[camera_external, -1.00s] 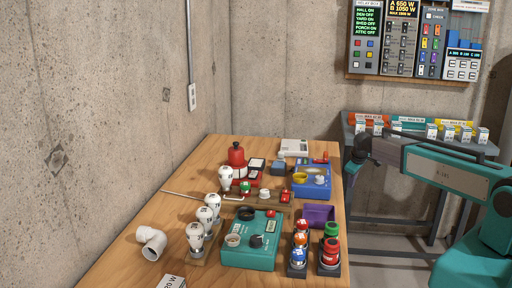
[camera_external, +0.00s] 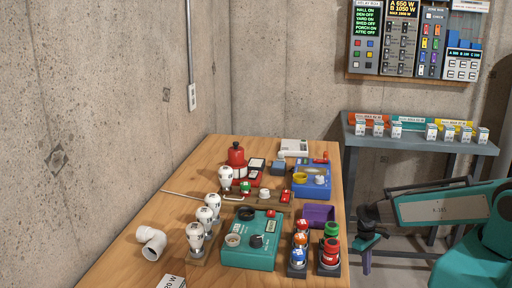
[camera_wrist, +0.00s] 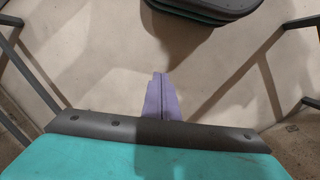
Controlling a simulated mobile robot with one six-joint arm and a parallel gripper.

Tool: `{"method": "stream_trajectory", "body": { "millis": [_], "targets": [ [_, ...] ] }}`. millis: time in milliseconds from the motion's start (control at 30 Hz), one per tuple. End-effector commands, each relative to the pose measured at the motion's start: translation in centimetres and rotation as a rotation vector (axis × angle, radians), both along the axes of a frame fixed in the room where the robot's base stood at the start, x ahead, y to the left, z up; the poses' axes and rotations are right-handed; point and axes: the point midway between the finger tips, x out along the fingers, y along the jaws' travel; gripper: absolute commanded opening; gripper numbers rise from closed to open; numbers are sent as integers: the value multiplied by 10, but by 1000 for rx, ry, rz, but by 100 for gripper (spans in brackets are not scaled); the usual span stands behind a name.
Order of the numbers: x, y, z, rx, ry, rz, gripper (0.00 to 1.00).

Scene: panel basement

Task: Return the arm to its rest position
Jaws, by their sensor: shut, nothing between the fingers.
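My gripper (camera_external: 367,262) hangs low at the end of my teal arm, to the right of the wooden table's edge in the external view. Its purple fingers point down and hold nothing. In the wrist view the fingers (camera_wrist: 161,98) are closed together over a pale floor. The arm is bent, with its long link reaching left from the teal shoulder at the right edge of the picture.
The wooden table (camera_external: 128,265) bears bulbs, a teal box (camera_external: 249,250), a purple bin (camera_external: 319,214) and colored jars, close left of my gripper. A grey rack (camera_external: 420,145) with small labelled boxes stands behind. A switch panel (camera_external: 415,45) hangs on the wall.

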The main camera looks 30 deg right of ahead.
Motion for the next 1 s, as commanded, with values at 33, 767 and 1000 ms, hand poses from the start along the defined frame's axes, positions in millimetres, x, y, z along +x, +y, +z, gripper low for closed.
{"method": "stream_trajectory", "body": {
  "millis": [33, 767, 1000],
  "targets": [
    [-21, 7, -7, 5, 30, -6, 0],
    [-200, 60, -48, 15, 325, -95, 0],
    [-200, 59, -49, 15, 324, -95, 0]
  ]
}}
